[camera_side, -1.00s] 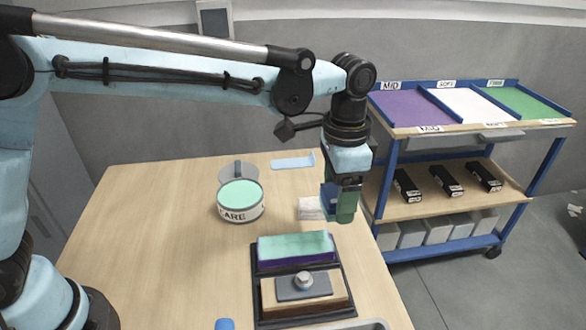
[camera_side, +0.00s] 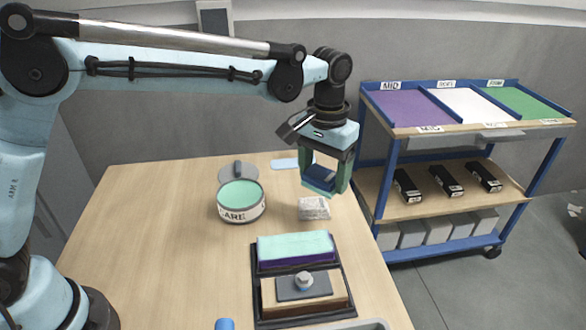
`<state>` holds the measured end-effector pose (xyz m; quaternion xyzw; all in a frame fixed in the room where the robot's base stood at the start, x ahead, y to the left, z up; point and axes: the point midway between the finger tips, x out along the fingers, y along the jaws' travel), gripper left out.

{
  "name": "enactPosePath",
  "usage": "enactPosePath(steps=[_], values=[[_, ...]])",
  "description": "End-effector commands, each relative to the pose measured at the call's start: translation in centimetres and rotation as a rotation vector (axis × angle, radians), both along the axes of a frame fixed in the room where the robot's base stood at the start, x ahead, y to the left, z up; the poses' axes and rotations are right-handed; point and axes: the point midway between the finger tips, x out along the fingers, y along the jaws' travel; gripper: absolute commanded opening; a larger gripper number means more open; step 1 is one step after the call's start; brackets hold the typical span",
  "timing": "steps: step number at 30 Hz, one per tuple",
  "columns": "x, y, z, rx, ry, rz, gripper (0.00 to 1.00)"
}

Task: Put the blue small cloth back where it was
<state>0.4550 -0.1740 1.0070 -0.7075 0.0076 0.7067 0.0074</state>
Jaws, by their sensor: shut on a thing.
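My gripper (camera_side: 324,187) is shut on the small blue cloth (camera_side: 319,179), which shows as a dark blue folded piece between the two green fingers. It holds the cloth above the back right part of the table, over and slightly behind a small white labelled packet (camera_side: 314,208). The cloth looks apart from the packet, though the exact height is hard to tell.
A round tin (camera_side: 241,214) with a lid behind it stands left of the gripper. In front is a black tray (camera_side: 258,311) with a teal-and-purple block (camera_side: 295,246) and a wooden block. A light blue flat piece (camera_side: 284,164) lies behind. A shelf cart (camera_side: 400,125) stands right. The table's left side is clear.

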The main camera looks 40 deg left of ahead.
Motion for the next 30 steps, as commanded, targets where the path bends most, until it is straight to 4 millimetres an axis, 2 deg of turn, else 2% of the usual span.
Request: enactPosePath(steps=[12, 18, 23, 30], values=[[5.0, 6.0, -4.6, 0.0, 0.0, 0.028, 0.49], [7.0, 8.4, -6.4, 0.0, 0.0, 0.024, 0.49], [7.5, 9.0, -7.1, 0.0, 0.0, 0.021, 0.49], [7.5, 9.0, -10.2, 0.0, 0.0, 0.021, 0.49]])
